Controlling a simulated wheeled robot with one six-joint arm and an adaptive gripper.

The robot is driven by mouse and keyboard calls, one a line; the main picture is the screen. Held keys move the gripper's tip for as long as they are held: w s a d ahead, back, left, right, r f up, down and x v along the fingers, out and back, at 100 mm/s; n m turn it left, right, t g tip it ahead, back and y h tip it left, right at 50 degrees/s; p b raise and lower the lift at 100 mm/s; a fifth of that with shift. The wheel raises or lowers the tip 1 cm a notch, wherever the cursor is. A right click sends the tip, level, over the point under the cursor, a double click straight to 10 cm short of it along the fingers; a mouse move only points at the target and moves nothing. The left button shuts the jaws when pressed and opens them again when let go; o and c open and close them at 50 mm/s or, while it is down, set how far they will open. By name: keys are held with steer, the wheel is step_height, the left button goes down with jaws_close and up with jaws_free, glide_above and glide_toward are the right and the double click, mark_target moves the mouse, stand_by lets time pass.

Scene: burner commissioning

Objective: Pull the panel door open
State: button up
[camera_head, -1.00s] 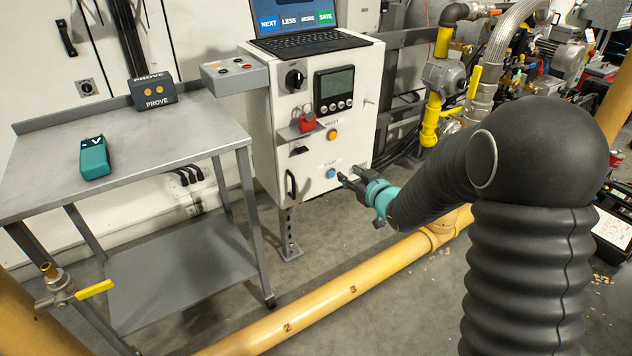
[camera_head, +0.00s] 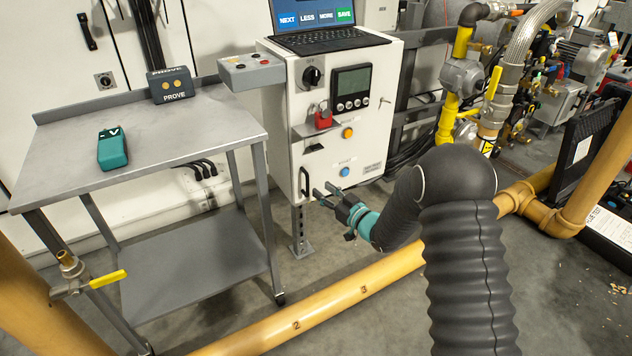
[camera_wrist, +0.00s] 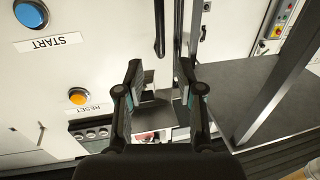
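The white panel (camera_head: 340,105) stands right of the table. Its door carries a black bar handle (camera_head: 305,182) at lower left, a blue button (camera_head: 345,171) and an orange button (camera_head: 348,133). My gripper (camera_head: 322,196) is in front of the lower door, just right of the handle, with its fingers apart and nothing between them. In the wrist view, my gripper (camera_wrist: 160,78) is open and the dark handle (camera_wrist: 160,28) lies beyond the gap between the fingers. I cannot see contact. The door looks shut.
A laptop (camera_head: 320,38) sits on top. The grey table (camera_head: 150,150) stands close on the left, a yellow pipe (camera_head: 330,303) runs along the floor, and yellow gas piping (camera_head: 452,100) rises at right.

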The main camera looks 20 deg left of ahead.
mark_target(308, 180)
steer(key=x, duration=0.8)
